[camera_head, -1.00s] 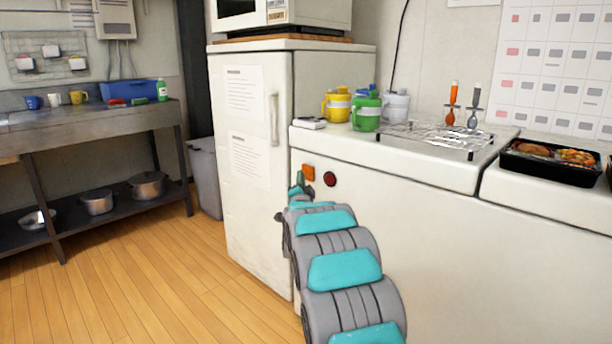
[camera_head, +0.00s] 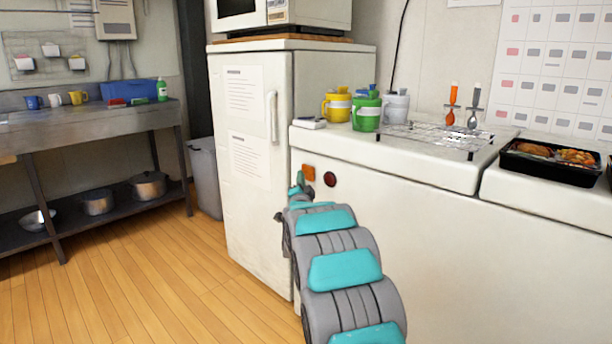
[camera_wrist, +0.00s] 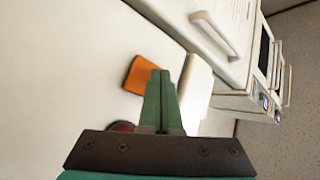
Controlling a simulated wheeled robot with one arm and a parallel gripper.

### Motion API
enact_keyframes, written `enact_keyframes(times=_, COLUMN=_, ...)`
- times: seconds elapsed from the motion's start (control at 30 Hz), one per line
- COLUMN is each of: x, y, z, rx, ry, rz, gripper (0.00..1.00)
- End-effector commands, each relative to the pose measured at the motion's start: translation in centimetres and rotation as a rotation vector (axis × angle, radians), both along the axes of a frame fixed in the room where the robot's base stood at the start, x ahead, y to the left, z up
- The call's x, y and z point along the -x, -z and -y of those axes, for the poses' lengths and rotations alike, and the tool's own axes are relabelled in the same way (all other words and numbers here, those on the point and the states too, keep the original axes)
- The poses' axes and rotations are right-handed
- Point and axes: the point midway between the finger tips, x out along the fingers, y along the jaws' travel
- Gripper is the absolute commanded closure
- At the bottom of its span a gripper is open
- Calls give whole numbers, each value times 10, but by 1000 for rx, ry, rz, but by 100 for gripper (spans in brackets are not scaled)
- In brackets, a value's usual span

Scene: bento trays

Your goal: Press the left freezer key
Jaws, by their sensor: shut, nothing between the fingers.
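The left key is an orange square (camera_head: 308,173) on the front of the white freezer chest (camera_head: 420,235). A round dark red key (camera_head: 330,180) sits to its right. My gripper (camera_head: 299,177) is just left of the orange key in the head view, partly hidden by my arm. In the wrist view my green fingers (camera_wrist: 160,72) are shut together and empty. Their tips overlap the right edge of the orange key (camera_wrist: 140,75); I cannot tell if they touch it. The red key (camera_wrist: 122,127) is partly hidden behind the gripper mount there.
A tall white fridge (camera_head: 250,160) with a handle stands close on the left of the keys. Cups, a wire rack (camera_head: 425,137) and a black bento tray (camera_head: 550,165) stand on the white tops. The wooden floor (camera_head: 150,290) is clear to the left.

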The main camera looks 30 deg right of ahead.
Motion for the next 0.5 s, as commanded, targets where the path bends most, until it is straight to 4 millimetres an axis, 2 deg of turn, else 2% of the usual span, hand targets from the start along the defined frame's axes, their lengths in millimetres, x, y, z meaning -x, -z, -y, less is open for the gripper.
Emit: enact_keyframes(times=0.5, x=-2, y=2, z=5, rx=0, ry=-1, rz=1, gripper=100)
